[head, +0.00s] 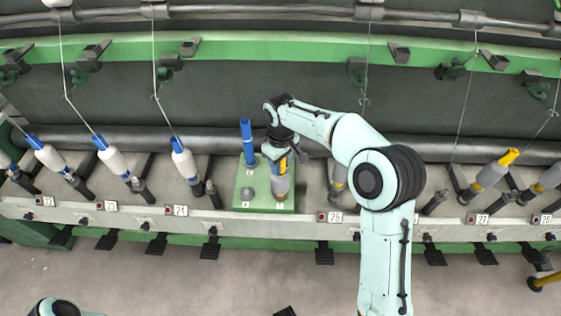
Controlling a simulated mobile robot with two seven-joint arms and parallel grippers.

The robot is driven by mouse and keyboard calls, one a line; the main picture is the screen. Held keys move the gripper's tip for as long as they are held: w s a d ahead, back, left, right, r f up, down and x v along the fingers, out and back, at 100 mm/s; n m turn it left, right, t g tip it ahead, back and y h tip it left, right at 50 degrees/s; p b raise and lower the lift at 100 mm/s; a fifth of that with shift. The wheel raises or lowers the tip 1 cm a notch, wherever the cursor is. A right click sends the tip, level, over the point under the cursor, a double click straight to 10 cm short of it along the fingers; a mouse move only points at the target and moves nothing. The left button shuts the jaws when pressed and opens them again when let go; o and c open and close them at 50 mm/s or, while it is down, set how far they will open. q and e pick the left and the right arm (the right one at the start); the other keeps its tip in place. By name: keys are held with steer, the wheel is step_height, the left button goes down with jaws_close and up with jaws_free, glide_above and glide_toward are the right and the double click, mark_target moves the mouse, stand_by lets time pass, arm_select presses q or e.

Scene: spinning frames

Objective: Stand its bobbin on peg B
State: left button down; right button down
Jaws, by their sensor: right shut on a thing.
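My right gripper (281,160) is shut on a bobbin (280,184) with grey yarn and a yellow tube. The bobbin is about upright over the right front part of a green peg block (263,203). Whether its foot rests on the block or is just above it, I cannot tell. A blue tube (247,142) stands at the back left of the block. A short grey peg (247,192) is bare at the front left. The block's letters are too small to read. A dark piece at the bottom edge may be my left gripper (285,312); its fingers are not clear.
Bobbins with white yarn on blue tubes (112,158) lean along the rail at left. Grey-yarn bobbins with yellow tubes (491,172) lean at right. Thin threads hang from above. A green beam (300,53) crosses behind. The floor in front (180,275) is mostly clear.

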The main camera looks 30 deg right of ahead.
steer(key=shift+f, duration=0.25)
stand_by(0.6)
steer(key=c, duration=0.7)
jaws_free()
step_height(320, 180, up, 13)
steer(key=shift+r+p, duration=0.2)
steer(key=shift+p, duration=0.95)
